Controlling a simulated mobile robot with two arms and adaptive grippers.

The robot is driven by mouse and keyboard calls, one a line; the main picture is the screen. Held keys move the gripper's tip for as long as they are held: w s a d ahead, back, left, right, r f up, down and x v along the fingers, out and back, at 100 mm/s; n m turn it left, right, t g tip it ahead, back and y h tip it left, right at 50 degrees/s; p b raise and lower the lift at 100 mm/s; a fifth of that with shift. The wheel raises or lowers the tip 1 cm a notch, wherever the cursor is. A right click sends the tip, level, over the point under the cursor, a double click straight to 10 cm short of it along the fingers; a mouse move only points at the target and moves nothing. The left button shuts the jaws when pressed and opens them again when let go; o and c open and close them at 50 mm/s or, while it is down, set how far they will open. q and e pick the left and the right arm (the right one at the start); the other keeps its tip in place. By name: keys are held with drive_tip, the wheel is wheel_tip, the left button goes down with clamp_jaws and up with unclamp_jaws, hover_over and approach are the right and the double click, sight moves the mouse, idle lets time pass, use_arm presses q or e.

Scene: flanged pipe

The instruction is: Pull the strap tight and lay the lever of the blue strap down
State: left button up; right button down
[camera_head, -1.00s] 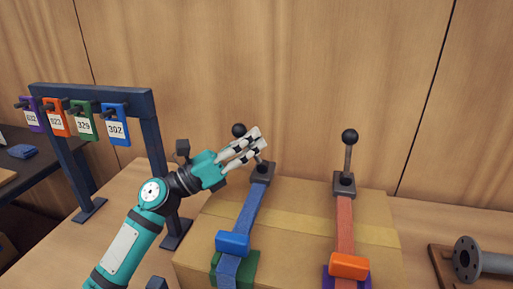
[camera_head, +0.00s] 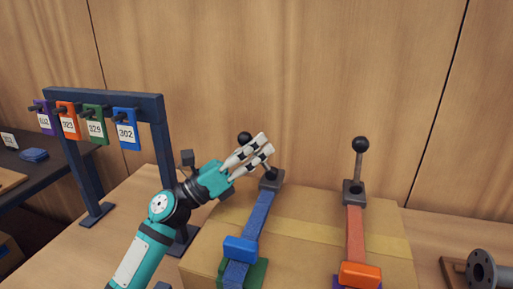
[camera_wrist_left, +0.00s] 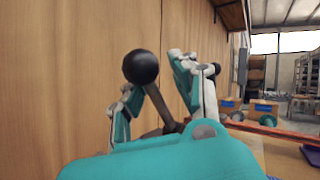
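The blue strap (camera_head: 259,217) runs over the cardboard box to a dark ratchet base (camera_head: 271,180) at the back. Its lever ends in a black ball (camera_head: 244,138) and leans to the left. In the left wrist view the ball (camera_wrist_left: 141,67) and the lever shaft (camera_wrist_left: 159,104) show between the finger pads. My left gripper (camera_head: 268,144) is in front of the lever, its two fingers apart on either side of the shaft, hiding part of it. Contact with the shaft cannot be made out. A blue buckle (camera_head: 240,249) sits on the strap at the front. My right gripper is not seen.
An orange strap (camera_head: 355,235) with an upright lever (camera_head: 359,160) lies to the right on the same box (camera_head: 305,235). A dark rack (camera_head: 160,135) with numbered tags stands at the left, close to my left arm. A grey flanged pipe (camera_head: 484,268) is at the right edge.

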use_arm(q)
drive_tip(key=shift+o, duration=0.3)
drive_tip(key=shift+w+f, duration=0.1)
drive_tip(key=shift+f, duration=0.1)
drive_tip(key=shift+s+a+f, duration=0.2)
drive_tip(key=shift+a+f, duration=0.05)
drive_tip(key=v, duration=1.1)
drive_tip(key=shift+a, duration=0.1)
